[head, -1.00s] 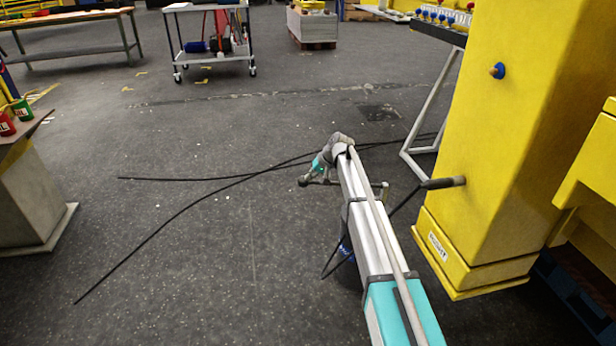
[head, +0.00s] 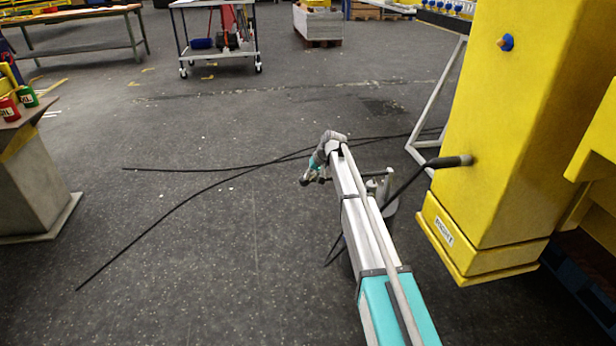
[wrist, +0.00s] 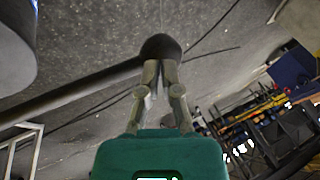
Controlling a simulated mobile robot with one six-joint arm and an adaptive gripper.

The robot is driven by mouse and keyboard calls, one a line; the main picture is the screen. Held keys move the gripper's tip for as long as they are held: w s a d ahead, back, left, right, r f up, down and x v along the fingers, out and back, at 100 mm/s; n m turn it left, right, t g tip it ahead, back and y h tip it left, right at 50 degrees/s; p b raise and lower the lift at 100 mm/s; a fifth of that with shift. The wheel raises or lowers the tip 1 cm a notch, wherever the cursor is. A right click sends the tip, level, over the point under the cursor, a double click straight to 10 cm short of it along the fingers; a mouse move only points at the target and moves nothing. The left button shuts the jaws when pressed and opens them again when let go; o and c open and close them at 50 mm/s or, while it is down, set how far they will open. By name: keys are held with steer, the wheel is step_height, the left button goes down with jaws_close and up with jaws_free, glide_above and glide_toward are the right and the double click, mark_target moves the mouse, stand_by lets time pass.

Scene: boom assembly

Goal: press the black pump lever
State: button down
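In the wrist view, a dark rod, seemingly the black pump lever (wrist: 75,95), runs from the lower left to a round black knob (wrist: 160,46) at top centre. My gripper (wrist: 160,66) is directly in front of the knob. Its two grey fingers are nearly together, and the tips overlap the knob's lower edge. No part of the knob clearly shows between them, and I cannot tell whether they touch it. In the head view my gripper (head: 313,176) is small, low over the floor at the far end of my arm.
Dark cables (head: 200,190) lie on otherwise open floor to the left.

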steer(key=shift+s+a+f, duration=0.25)
steer(key=shift+a, duration=0.2)
steer(key=shift+d, duration=0.1)
steer(key=shift+w, duration=0.1)
steer(key=shift+d+r+p, duration=0.1)
steer(key=shift+d+p, duration=0.05)
steer(key=shift+p, duration=0.25)
steer(key=p+v, duration=1.3)
steer(key=v, duration=0.1)
steer(key=shift+w+a+r, duration=0.2)
steer(key=shift+a+r, duration=0.05)
steer(key=shift+r, duration=0.1)
stand_by(0.4)
steer(key=s+d+g+h, duration=0.1)
steer(key=s+d, duration=0.4)
steer(key=s, duration=0.8)
steer(key=s+d+f+m+h, duration=0.1)
steer(key=s+d, duration=0.3)
steer(key=s, duration=0.8)
steer(key=s+d+f+g+h, duration=0.1)
steer(key=s+d+h, duration=0.2)
steer(key=s, duration=1)
steer(key=d, duration=0.2)
steer(key=shift+s+d+f+m+g, duration=0.2)
steer(key=shift+s+d+m+g, duration=0.1)
steer(key=shift+s+d, duration=0.05)
